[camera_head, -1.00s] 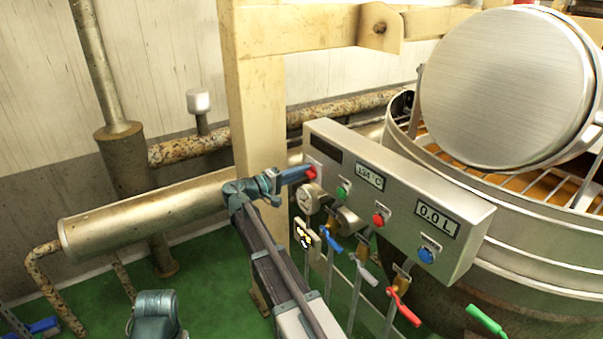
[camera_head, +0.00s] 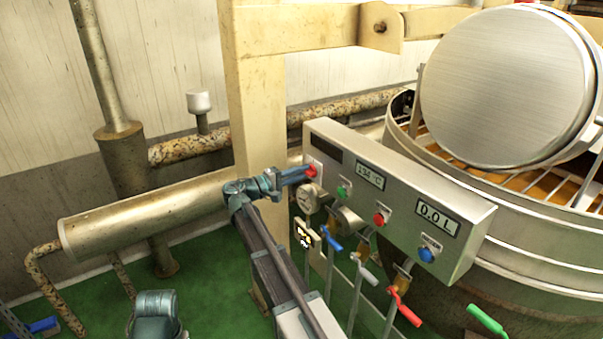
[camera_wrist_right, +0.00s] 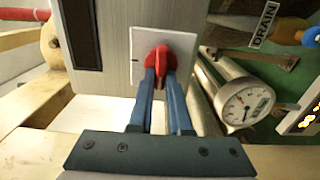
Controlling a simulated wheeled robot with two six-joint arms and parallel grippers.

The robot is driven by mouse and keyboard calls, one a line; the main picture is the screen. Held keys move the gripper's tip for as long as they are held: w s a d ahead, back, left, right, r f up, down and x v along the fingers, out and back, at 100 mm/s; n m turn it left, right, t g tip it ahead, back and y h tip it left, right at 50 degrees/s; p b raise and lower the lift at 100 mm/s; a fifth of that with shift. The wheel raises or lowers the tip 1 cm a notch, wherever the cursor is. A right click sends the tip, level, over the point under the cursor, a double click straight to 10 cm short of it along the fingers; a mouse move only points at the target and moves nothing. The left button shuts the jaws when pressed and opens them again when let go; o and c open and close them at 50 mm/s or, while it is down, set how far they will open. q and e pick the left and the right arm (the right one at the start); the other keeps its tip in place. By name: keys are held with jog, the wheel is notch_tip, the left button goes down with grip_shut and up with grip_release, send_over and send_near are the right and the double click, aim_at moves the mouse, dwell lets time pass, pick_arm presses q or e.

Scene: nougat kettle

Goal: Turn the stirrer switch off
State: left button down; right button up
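The stirrer switch is a red knob on a pale square plate at the left end of the grey control box. It shows in the head view (camera_head: 311,171) and the right wrist view (camera_wrist_right: 157,58). My right gripper (camera_head: 306,172) reaches it from the left. In the right wrist view, the two blue fingers (camera_wrist_right: 158,72) are close together, with their tips on either side of the knob, closed on it. The tips partly cover the knob, and any switch lettering is unreadable.
The control box (camera_head: 400,180) also has green (camera_head: 342,191), red (camera_head: 379,218) and blue (camera_head: 426,255) buttons. A round gauge (camera_wrist_right: 243,107) and valves with coloured handles sit below it. The steel kettle (camera_head: 470,170) stands at the right. A pipe (camera_head: 150,213) runs behind my right arm.

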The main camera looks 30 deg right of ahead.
jog(key=o, duration=0.5)
jog(key=shift+c, duration=0.2)
jog(key=s+a, duration=0.1)
jog(key=a, duration=1.3)
jog(key=shift+s, duration=0.1)
jog(key=s+a+f+n+y+p, duration=0.1)
jog(key=s+a+y+p, duration=0.7)
jog(key=s, duration=0.5)
jog(key=s+a+n+g+y+p, duration=0.1)
jog(key=s+a+y+p, duration=0.7)
jog(key=s+a+p, duration=0.4)
jog(key=shift+s+a+f+n+y, duration=0.35)
jog(key=shift+s+a+n+y, duration=0.05)
jog(key=shift+s+a, duration=0.85)
